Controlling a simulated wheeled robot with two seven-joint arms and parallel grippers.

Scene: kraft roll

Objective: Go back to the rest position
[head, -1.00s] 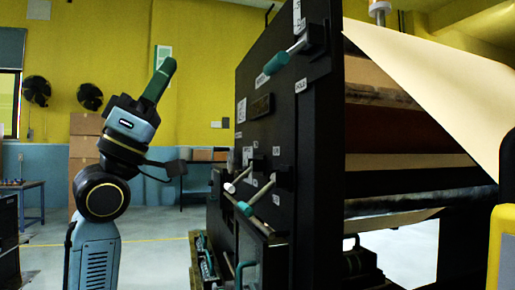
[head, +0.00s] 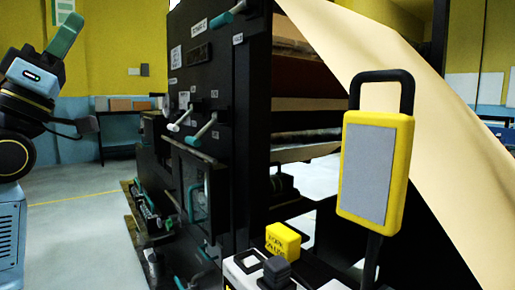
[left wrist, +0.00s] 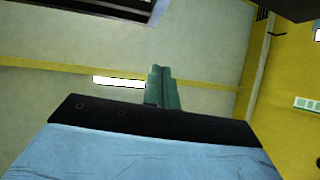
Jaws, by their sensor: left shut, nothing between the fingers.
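My left gripper (head: 66,36) is at the upper left of the head view, raised and pointing up, with its green fingers together and nothing between them. It stands apart from the black machine, to the left of it. In the left wrist view the shut fingers (left wrist: 162,88) point at the ceiling and upper wall, clear of any object. My right gripper is not in view.
The black machine (head: 205,90) with several levers fills the middle. A kraft paper web (head: 440,130) slopes down at right. A yellow-framed grey panel (head: 368,170) and a yellow button block (head: 283,240) stand in front. Open floor (head: 80,235) lies at left.

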